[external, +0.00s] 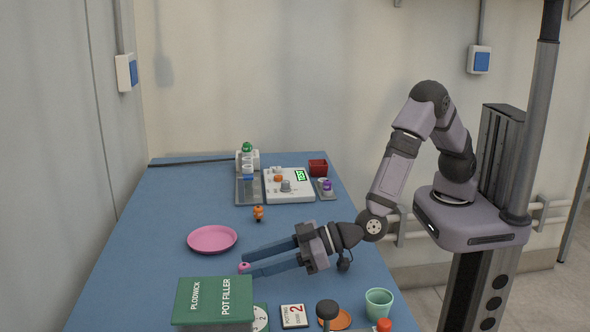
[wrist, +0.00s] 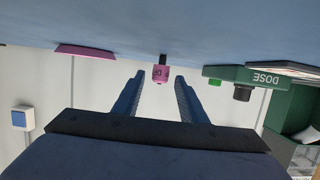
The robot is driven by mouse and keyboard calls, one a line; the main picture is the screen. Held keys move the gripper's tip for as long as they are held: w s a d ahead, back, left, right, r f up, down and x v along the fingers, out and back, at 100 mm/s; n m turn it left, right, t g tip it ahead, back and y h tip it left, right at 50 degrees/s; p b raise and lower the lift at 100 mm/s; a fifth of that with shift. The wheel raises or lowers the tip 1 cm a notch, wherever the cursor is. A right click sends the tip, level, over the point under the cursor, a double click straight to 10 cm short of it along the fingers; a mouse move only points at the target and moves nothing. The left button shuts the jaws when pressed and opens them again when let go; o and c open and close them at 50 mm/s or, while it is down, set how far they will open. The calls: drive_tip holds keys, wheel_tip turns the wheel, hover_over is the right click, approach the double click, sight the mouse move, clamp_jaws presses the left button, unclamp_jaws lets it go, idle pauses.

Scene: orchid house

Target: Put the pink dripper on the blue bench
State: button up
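The pink dripper (external: 244,267) is small and sits at the tips of my gripper in the external view, mostly hidden by the fingers. In the wrist view the dripper (wrist: 160,74) shows dark marks on its pink body and a black end towards the blue bench. My gripper (external: 247,264) is low over the bench, reaching left, with its fingers apart. In the wrist view the fingers (wrist: 159,78) stand either side of the dripper, with a gap on both sides. The blue bench (external: 170,215) lies beneath. Whether the dripper touches the bench is hard to tell.
A pink plate (external: 213,239) lies left of the fingers. A green pot filler box (external: 214,303) stands close in front. An orange figure (external: 258,213) and a white device (external: 289,186) are behind. A green cup (external: 379,303) stands front right. The bench's left side is clear.

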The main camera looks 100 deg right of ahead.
drive_tip(key=shift+r, duration=0.25)
drive_tip(key=v, duration=1.2)
drive_tip(key=shift+b, duration=0.3)
drive_tip(key=shift+w+f, duration=0.1)
